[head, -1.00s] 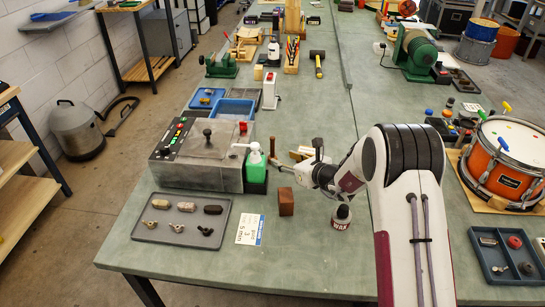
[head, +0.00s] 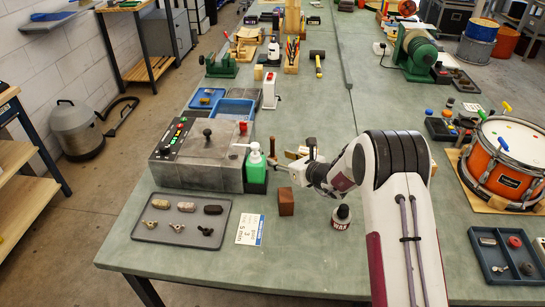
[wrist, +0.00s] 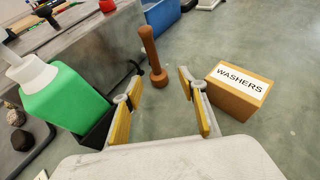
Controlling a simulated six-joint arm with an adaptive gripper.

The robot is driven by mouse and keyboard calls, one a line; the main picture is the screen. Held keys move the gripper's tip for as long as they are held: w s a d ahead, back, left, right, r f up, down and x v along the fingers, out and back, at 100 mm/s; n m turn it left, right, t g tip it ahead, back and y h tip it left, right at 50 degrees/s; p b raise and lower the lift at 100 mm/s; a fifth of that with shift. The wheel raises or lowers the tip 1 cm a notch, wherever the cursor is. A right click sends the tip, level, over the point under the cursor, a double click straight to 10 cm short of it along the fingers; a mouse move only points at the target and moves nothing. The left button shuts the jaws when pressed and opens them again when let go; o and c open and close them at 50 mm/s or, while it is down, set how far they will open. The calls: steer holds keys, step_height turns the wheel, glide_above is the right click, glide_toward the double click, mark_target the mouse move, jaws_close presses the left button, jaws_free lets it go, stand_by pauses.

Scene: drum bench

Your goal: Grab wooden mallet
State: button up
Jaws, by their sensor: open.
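A brown wooden mallet (wrist: 153,58) stands upright beyond my fingertips in the wrist view, between the lines of the two fingers. In the head view a thin part of it (head: 272,147) shows just right of the green bottle. My gripper (wrist: 160,88) is open and empty, with yellow-padded fingers apart and the mallet ahead of them, not touching. In the head view my gripper (head: 280,163) is low over the bench, partly hidden by its own wrist.
A green bottle (wrist: 62,97) with a white pump stands close to my left finger. A cardboard box marked WASHERS (wrist: 239,90) stands close to my right finger. A wooden block (head: 286,202) and a WAX bottle (head: 341,217) stand nearer the front edge.

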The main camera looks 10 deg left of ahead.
mark_target(274, 157)
stand_by(0.3)
steer(key=shift+x, duration=2.55)
steer(key=shift+s+a+f, duration=0.1)
steer(key=shift+s+a, duration=0.05)
steer(key=c, duration=1.1)
